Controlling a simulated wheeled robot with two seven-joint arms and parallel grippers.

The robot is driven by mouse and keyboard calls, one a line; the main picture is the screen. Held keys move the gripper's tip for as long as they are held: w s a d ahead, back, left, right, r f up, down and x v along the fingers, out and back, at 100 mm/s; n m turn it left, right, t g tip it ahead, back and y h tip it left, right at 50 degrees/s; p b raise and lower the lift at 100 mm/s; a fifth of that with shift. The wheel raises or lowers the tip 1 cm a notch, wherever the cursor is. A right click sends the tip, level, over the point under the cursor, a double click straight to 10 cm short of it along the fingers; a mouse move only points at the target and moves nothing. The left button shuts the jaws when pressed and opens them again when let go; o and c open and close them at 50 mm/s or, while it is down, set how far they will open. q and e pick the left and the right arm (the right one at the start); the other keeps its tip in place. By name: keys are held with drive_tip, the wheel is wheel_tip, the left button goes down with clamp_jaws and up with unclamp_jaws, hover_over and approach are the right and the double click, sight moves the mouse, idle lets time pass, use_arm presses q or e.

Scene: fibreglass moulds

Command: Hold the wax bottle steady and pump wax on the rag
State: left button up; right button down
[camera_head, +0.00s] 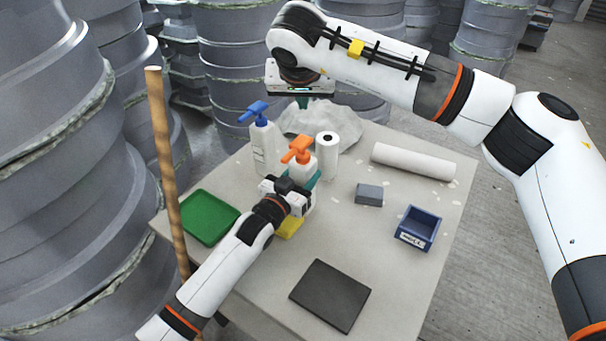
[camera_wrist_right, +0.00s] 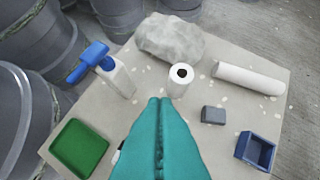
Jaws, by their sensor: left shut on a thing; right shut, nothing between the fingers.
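A white bottle with an orange pump head (camera_head: 298,150) stands upright on the table. My left gripper (camera_head: 308,186) is shut around its body from the front, hiding much of its lower part. A yellow piece (camera_head: 290,228), possibly the rag, shows partly beneath the left gripper; I cannot tell its full shape. My right gripper (camera_head: 302,102) is shut and empty, pointing down in the air above the table, apart from the orange pump. Its teal fingers (camera_wrist_right: 158,105) are pressed together in the right wrist view, where the orange-pump bottle is hidden.
A blue-pump bottle (camera_head: 262,150) and a white paper roll (camera_head: 327,157) stand close by. A pale crumpled heap (camera_head: 330,122) lies behind. The table also holds a green tray (camera_head: 207,218), dark pad (camera_head: 330,294), grey block (camera_head: 369,194), blue bin (camera_head: 418,228) and lying white roll (camera_head: 413,160).

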sight(303, 139)
drive_tip(key=shift+f, duration=2.8)
drive_tip(key=shift+f, duration=0.1)
drive_tip(key=shift+f, duration=1.65)
drive_tip(key=shift+r, duration=1.7)
drive_tip(key=shift+f, duration=0.15)
